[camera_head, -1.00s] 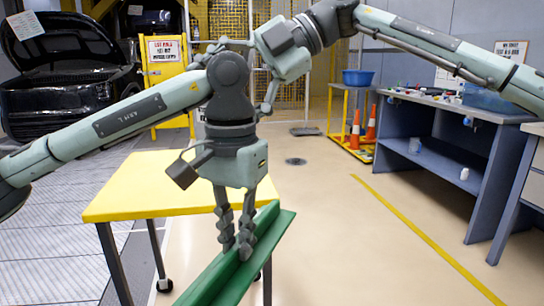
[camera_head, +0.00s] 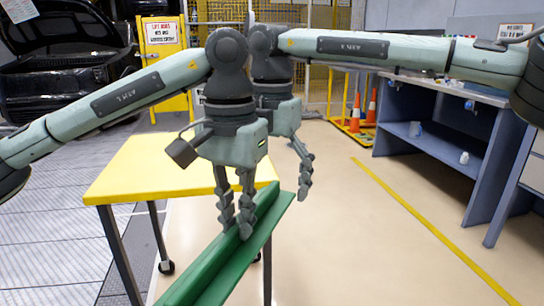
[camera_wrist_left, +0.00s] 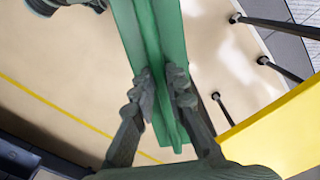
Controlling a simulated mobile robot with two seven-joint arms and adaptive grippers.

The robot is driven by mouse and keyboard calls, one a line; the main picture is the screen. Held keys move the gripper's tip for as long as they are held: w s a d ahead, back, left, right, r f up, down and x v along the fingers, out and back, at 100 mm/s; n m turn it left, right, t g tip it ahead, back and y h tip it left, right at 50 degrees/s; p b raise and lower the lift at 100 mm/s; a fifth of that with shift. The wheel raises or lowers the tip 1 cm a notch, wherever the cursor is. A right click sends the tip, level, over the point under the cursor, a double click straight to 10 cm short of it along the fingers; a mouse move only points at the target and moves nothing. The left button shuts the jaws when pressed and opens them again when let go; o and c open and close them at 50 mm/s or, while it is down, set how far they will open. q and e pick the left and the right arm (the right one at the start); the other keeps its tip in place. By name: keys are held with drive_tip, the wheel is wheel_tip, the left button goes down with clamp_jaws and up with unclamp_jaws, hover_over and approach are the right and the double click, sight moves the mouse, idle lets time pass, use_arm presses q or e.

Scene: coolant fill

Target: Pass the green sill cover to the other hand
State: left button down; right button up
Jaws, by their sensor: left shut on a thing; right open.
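The green sill cover (camera_head: 222,268) is a long channel-shaped strip, slanting from the lower left up to the right in the head view. My left gripper (camera_head: 235,230) points down and is shut on its raised rib. The left wrist view also shows the sill cover (camera_wrist_left: 152,45) between the fingers of my left gripper (camera_wrist_left: 160,98). My right gripper (camera_head: 302,192) is open and empty, just behind and to the right of my left one, near the cover's far end. Part of it is hidden behind my left gripper. I see no contact between it and the cover.
A yellow-topped table (camera_head: 140,172) stands behind and left of the cover. A blue workbench (camera_head: 430,140) is at the right, with orange cones (camera_head: 371,108) near it. A black car (camera_head: 62,70) with its hood up is at the back left. The floor to the right is clear.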

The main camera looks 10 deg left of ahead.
sight(272, 207)
drive_tip(key=shift+f, duration=1.75)
drive_tip(key=c, duration=1.4)
use_arm(q)
drive_tip(key=c, duration=1.4)
unclamp_jaws()
drive_tip(key=shift+c, duration=0.2)
use_arm(e)
drive_tip(key=shift+o, duration=0.2)
use_arm(q)
drive_tip(key=shift+r, duration=0.1)
